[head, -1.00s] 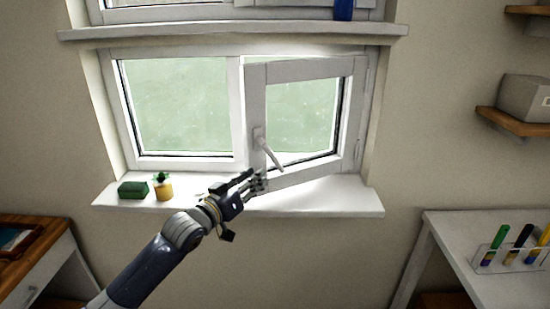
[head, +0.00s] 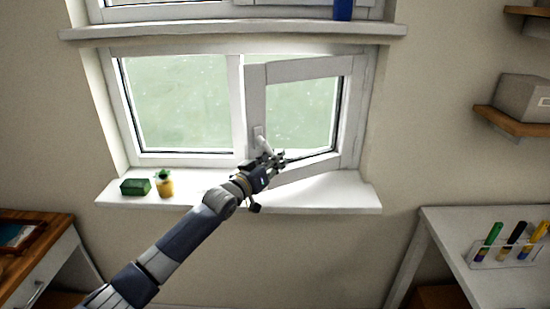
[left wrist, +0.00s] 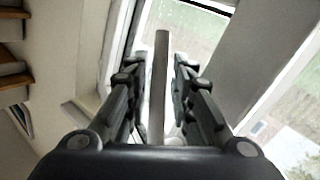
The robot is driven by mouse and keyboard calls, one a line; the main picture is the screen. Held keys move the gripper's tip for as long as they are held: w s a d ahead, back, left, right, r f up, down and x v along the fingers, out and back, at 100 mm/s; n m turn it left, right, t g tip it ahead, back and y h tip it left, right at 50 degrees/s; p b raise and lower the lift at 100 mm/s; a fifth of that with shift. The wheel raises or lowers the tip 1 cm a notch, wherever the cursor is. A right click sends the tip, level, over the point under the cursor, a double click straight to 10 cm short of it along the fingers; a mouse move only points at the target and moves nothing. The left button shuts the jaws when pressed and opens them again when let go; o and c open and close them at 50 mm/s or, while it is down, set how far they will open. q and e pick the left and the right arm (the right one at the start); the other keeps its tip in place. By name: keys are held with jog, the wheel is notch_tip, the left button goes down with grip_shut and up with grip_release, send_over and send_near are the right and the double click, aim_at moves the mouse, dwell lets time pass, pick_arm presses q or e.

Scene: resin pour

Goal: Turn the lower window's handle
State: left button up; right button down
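The lower window's right sash (head: 256,100) stands ajar, swung inward from its hinges on the right. Its handle (head: 263,141) is on the sash's left side; the lever slants down to the right, and its lower end is hidden by my left gripper. My left gripper (head: 277,158) is at the handle's lower end in the head view. In the left wrist view the handle's grey bar (left wrist: 160,80) stands between the two open fingers (left wrist: 157,82), with a gap on each side. My right gripper is in neither view.
A green block (head: 135,187) and a small yellow pot with a plant (head: 165,186) stand on the white sill (head: 320,194), left of my arm. The sill's right part is clear. A marker rack (head: 508,256) stands on the white table at right.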

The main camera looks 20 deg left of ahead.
pick_arm(q)
jog(key=shift+w, duration=0.15)
grip_shut()
